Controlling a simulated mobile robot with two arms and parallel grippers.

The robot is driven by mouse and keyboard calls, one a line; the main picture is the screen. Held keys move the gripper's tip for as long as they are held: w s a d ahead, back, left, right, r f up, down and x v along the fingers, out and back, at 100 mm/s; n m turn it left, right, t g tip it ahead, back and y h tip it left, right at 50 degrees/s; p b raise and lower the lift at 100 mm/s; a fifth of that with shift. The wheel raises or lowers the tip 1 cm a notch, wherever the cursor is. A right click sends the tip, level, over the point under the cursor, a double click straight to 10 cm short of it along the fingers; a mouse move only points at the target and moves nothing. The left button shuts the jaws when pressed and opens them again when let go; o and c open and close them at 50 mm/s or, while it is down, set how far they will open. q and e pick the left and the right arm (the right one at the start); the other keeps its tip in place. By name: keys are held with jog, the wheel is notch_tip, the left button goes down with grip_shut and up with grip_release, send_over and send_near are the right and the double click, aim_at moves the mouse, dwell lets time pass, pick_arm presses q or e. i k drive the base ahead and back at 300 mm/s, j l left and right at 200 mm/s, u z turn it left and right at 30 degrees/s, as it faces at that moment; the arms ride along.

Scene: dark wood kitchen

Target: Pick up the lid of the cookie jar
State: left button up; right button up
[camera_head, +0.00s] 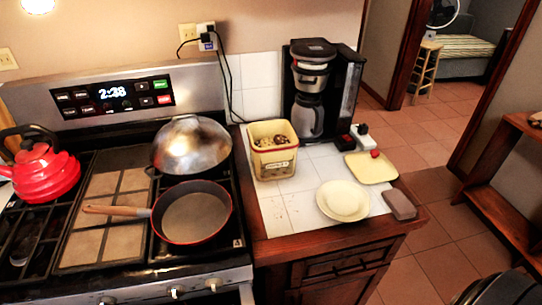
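The cookie jar (273,167) is a square cream-yellow container with a label on its front. It stands open on the white tiled counter, and brown cookies show inside it. A flat square cream-yellow lid (370,172) with a small red knob (375,154) lies apart from the jar, to its right near the counter's right edge. Neither of my grippers can be made out in the head view.
A pale round plate (342,201) and a brown block (399,204) lie in front. The stove holds a pan (192,216), domed cover (190,146) and red kettle (45,173).

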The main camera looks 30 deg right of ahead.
aim_at(371, 167)
jog(key=z, duration=1.65)
jog(key=i+l+u, duration=0.1)
jog(key=l, duration=0.25)
jog(key=i+l, duration=0.1)
jog(key=l, duration=0.25)
jog(key=i+l+u, duration=0.15)
jog(key=l, duration=0.25)
jog(key=l+u, duration=0.1)
jog(key=l, duration=0.25)
jog(key=i, duration=0.05)
